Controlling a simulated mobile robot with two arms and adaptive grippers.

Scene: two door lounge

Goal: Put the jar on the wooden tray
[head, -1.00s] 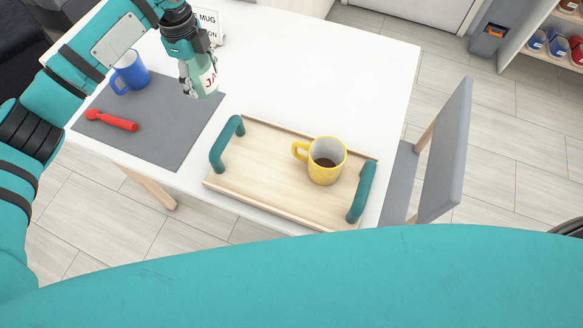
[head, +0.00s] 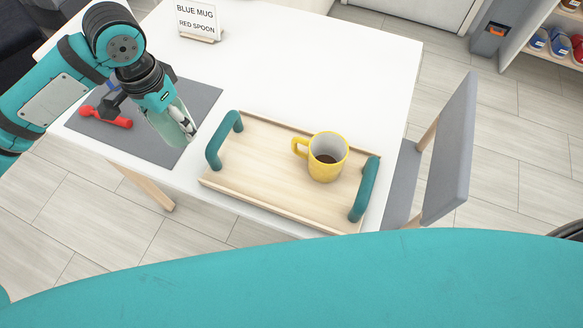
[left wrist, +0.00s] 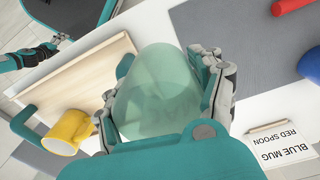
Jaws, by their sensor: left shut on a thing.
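My left gripper (head: 178,122) is shut on the jar (head: 163,120), a pale green, see-through vessel. It holds the jar tilted above the right part of the grey mat, left of the tray. In the left wrist view the jar (left wrist: 158,95) sits between the fingers, and its label is not visible. The wooden tray (head: 240,185) has two teal handles and lies at the table's front edge. It also shows in the left wrist view (left wrist: 85,78). What seems to be my right gripper (left wrist: 38,54) is small at the left wrist view's upper left.
A yellow mug (head: 327,160) with dark contents stands on the tray's right half; the left half is bare. A red spoon (head: 105,117) lies on the grey mat (head: 150,150). A blue mug (left wrist: 312,65) shows at the left wrist view's edge. A sign (head: 196,22) stands behind; a chair (head: 450,150) is at right.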

